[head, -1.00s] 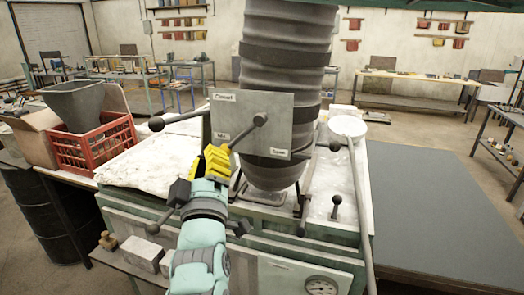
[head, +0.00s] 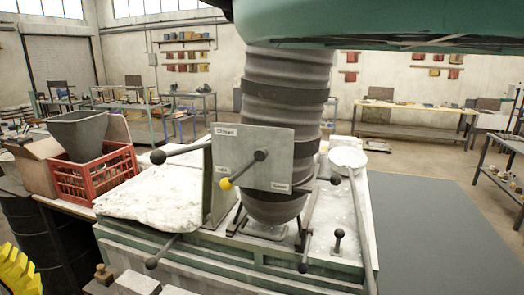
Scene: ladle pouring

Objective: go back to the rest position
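My gripper (head: 18,270) shows only as yellow ridged fingers cut off at the bottom left edge; whether it is open or shut does not show. It is well apart from the machine. A long-handled ladle with a white round bowl (head: 347,156) lies along the machine's right side. A large grey ribbed column (head: 285,75) stands behind the plate.
A red crate (head: 85,180) holding a grey hopper (head: 78,132) stands at the left. A white lumpy sheet (head: 150,190) covers the machine's left top. Dark-knobbed bars jut out around the plate.

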